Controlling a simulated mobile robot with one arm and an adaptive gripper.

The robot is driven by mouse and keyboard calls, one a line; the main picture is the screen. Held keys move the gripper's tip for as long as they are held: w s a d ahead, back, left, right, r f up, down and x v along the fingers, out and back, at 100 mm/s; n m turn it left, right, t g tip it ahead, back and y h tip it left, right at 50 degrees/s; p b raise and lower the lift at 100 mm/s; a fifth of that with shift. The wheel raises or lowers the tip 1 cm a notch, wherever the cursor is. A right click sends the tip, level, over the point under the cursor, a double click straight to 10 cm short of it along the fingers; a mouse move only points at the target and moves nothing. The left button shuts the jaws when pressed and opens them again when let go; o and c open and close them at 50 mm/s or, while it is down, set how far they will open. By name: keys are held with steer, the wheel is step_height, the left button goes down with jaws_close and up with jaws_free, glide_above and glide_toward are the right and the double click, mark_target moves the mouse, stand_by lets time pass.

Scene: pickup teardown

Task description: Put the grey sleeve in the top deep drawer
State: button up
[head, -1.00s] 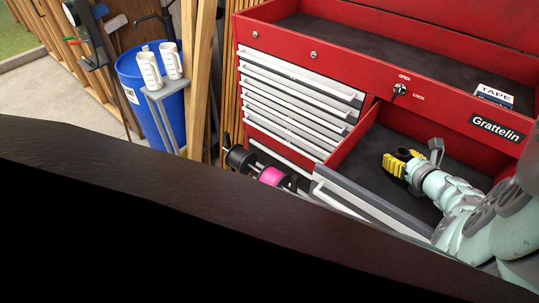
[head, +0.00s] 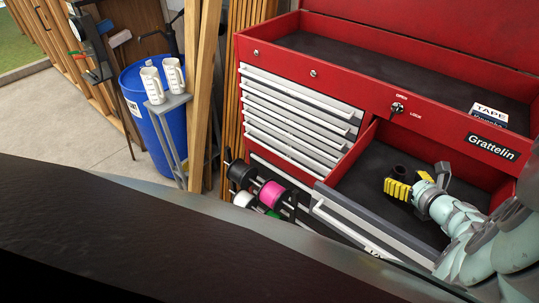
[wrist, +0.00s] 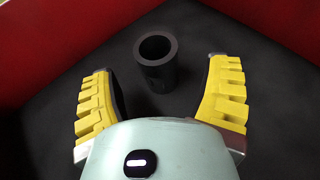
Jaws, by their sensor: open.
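The sleeve (wrist: 157,64) is a short, dark grey hollow cylinder. In the wrist view it stands upright on the black drawer floor, a little beyond and between my fingertips, touching neither finger. In the head view the sleeve (head: 399,172) shows just past my gripper (head: 410,189). My gripper (wrist: 162,85) is open and empty, with its yellow ridged fingers spread wide. The open deep drawer (head: 352,217) of the red chest has a dark floor and red walls, and my gripper is inside it.
The red tool chest (head: 375,105) has several shut shallow drawers (head: 298,110) at left. A tape box (head: 488,115) lies in its top tray. Spools (head: 272,194) hang below left. A blue barrel (head: 150,100) and a small stand with white jugs (head: 172,75) are farther left.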

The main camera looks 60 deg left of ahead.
steer(key=p+v, duration=0.4)
steer(key=v, duration=0.5)
